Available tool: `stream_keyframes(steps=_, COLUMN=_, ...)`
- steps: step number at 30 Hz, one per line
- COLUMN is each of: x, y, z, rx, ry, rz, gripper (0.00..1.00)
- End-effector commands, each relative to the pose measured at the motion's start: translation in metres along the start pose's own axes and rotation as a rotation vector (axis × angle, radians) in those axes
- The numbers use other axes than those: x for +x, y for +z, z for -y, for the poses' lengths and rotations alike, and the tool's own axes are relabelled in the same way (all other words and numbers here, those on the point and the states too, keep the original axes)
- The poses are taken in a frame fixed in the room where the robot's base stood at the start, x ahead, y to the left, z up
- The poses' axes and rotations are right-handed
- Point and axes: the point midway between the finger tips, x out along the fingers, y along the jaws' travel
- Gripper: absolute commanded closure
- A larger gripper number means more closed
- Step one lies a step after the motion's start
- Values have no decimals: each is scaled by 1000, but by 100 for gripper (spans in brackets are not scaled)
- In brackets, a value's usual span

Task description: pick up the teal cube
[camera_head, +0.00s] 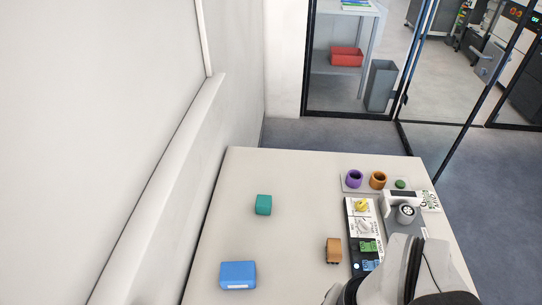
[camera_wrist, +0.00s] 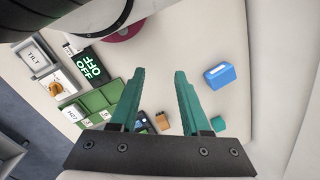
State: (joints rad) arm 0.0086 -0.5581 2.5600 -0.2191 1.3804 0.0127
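The teal cube (camera_head: 264,205) sits alone on the pale table, left of the middle in the head view. In the wrist view the teal cube (camera_wrist: 218,123) is partly visible to the right of my right-hand finger, outside the gap between the fingers. My gripper (camera_wrist: 159,73) has two teal-green fingers standing well apart, with nothing held between them. In the head view my arm comes in at the bottom right, well away from the cube, and the fingers cannot be made out there.
A blue box (camera_head: 238,275) lies in front of the cube, and a brown block (camera_head: 334,250) is to its right. A labelled panel (camera_head: 351,238), purple ring (camera_head: 355,178) and orange ring (camera_head: 378,180) line the right side. A wall borders the left; table around the cube is clear.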

Motion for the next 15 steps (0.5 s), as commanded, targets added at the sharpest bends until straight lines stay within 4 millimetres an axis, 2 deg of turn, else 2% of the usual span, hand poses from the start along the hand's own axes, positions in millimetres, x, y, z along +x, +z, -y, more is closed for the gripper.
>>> stream_keyframes(steps=1, x=0, y=0, z=0, rx=0, ry=0, rz=0, gripper=42)
stream_keyframes(steps=6, x=0, y=0, z=0, rx=0, ry=0, rz=0, gripper=12)
stream_keyframes(steps=7, x=0, y=0, z=0, rx=0, ry=0, rz=0, gripper=9)
stream_keyframes(steps=15, x=-1, y=-2, z=2, rx=7, ry=-3, rz=5, gripper=9)
